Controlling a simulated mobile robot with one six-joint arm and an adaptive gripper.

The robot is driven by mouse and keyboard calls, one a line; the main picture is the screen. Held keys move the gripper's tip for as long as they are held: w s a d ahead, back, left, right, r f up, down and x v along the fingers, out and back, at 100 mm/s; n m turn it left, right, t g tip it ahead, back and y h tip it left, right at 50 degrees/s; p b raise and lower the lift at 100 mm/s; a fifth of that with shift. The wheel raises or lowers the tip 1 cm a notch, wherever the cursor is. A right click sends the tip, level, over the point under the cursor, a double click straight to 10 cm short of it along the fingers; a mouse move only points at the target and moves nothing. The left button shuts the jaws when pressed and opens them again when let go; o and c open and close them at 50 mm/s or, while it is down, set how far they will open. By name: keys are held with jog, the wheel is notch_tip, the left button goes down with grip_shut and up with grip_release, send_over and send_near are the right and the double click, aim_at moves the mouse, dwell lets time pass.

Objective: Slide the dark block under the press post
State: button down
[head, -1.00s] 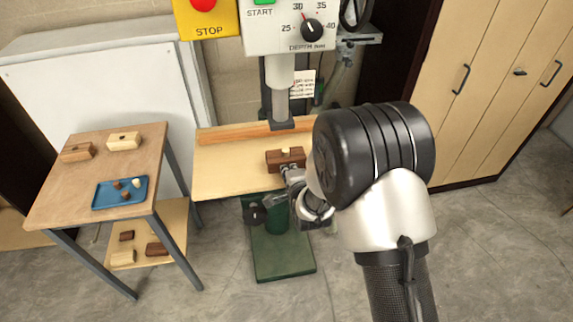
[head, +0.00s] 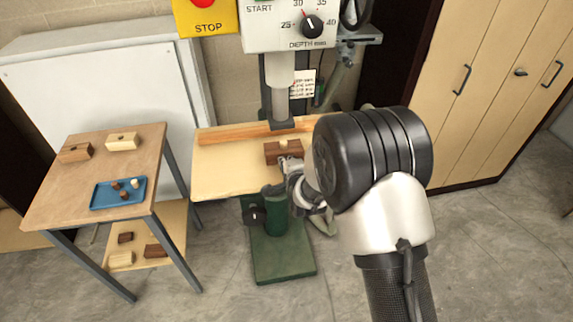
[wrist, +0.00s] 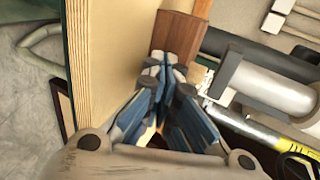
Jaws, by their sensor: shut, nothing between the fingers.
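The dark block (head: 284,153), brown with a pale peg on top, sits on the press table (head: 222,180). It lies just in front of the press post (head: 280,104), whose dark foot is behind it, and a gap of table shows between them. My gripper (head: 288,164) is shut at the block's near side, behind it as seen from the post. In the wrist view, my blue-padded fingers (wrist: 166,70) are closed together with their tips at the end of the brown block (wrist: 178,34). Nothing is held between them. My arm hides the right part of the table.
A wooden fence (head: 222,134) runs along the back of the press table. The press control panel (head: 288,25) hangs above. A side table (head: 65,192) at left holds light and dark blocks and a blue tray (head: 104,207) of pegs. The press table's left part is clear.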

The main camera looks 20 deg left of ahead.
aim_at(283, 146)
jog(key=shift+w+a+b, duration=0.5)
jog(key=shift+w+a, duration=0.15)
jog(key=shift+w, duration=0.4)
jog(key=shift+w+a+b, duration=0.55)
jog(key=shift+w+a, duration=0.1)
jog(key=shift+w, duration=0.45)
jog(key=shift+w+a+b, duration=0.5)
jog(key=shift+w+a, duration=0.15)
jog(key=shift+w, duration=0.4)
jog(key=shift+s+d+r+b, duration=0.15)
jog(key=shift+s+d+b, duration=0.15)
jog(key=shift+s+d, duration=0.75)
jog(key=shift+s+d+r+b, duration=0.25)
jog(key=shift+s+d, duration=0.25)
jog(key=shift+s, duration=1.05)
jog(key=shift+s+d+r+b, duration=0.1)
jog(key=shift+s+d+b, duration=0.25)
jog(key=shift+s+d, duration=0.7)
jog(key=shift+s+a, duration=0.2)
jog(key=shift+a, duration=0.05)
